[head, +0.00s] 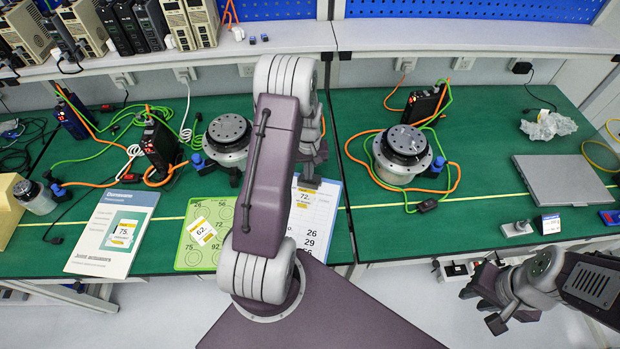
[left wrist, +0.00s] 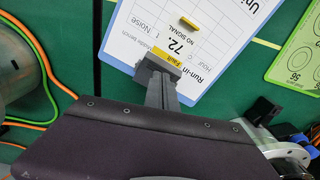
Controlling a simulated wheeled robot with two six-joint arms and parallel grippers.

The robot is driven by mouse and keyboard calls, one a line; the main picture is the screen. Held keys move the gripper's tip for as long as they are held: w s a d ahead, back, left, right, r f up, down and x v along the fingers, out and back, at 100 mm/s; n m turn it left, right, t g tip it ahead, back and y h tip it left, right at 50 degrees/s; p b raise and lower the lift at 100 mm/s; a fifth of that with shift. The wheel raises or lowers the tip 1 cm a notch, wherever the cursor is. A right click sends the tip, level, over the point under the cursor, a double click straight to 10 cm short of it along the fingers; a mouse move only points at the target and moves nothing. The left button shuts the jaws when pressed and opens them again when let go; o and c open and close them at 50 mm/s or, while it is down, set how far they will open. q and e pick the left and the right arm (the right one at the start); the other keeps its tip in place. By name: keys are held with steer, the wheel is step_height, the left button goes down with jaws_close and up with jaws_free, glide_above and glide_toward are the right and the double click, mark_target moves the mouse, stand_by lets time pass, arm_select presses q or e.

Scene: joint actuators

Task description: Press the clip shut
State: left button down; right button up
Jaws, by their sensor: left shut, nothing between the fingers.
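A white sheet on a blue-edged board (head: 316,228) lies on the green bench, partly hidden by my left arm. It also shows in the left wrist view (left wrist: 225,40). A tag marked 72 (left wrist: 180,44) with a yellow strip lies on it, with a small yellow piece (left wrist: 189,22) beside the number. I cannot make out for certain which part is the clip. My left gripper (head: 309,183) is shut and empty over the board; its fingertips (left wrist: 158,66) are at the tag's yellow strip. Contact cannot be told. My right gripper (head: 482,305) is open and empty in front of the bench.
Round actuators (head: 402,155) and (head: 228,138) stand behind with orange and green cables. A green board (head: 196,240) and a leaflet (head: 112,232) lie left. A grey laptop (head: 566,183) lies right. The bench between the right actuator and the laptop is mostly clear.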

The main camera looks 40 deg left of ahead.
mark_target(309, 182)
arm_select(q)
steer(key=shift+f+b, duration=0.85)
steer(key=shift+f, duration=0.45)
stand_by(0.9)
steer(key=shift+r, duration=0.1)
step_height(309, 182, up, 7)
steer(key=p, duration=0.6)
